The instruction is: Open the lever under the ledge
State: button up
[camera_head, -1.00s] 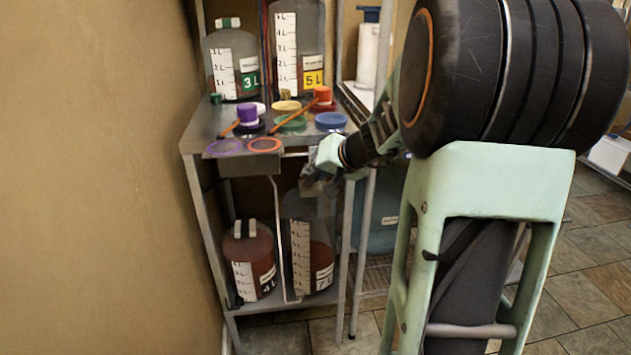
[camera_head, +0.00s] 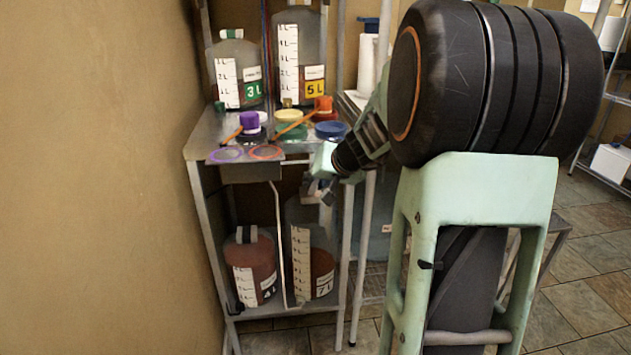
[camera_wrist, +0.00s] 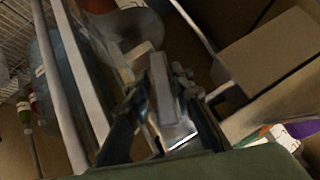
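The ledge (camera_head: 238,155) is the front edge of the metal shelf, marked with purple and orange rings. Beneath it hang a grey block (camera_head: 250,173) and a thin pipe (camera_head: 280,235) that runs down. My gripper (camera_head: 318,190) is just below shelf height, right of the block and pipe, in front of the 7 L jug's top. In the wrist view, my gripper (camera_wrist: 166,105) has its dark fingers apart, with a grey metal bar (camera_wrist: 163,85) between them. I cannot tell if the bar is the lever or if the fingers touch it. The lever is not clearly seen in the head view.
Jugs marked 3 L (camera_head: 238,75) and 5 L (camera_head: 300,60) stand on the shelf behind coloured caps (camera_head: 290,122). Jugs marked 4 L (camera_head: 250,270) and 7 L (camera_head: 312,265) stand below. The rack's front post (camera_head: 347,250) is close to my gripper. A wall is at left.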

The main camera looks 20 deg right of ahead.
jog(key=v, duration=1.2)
jog(key=shift+a, duration=0.1)
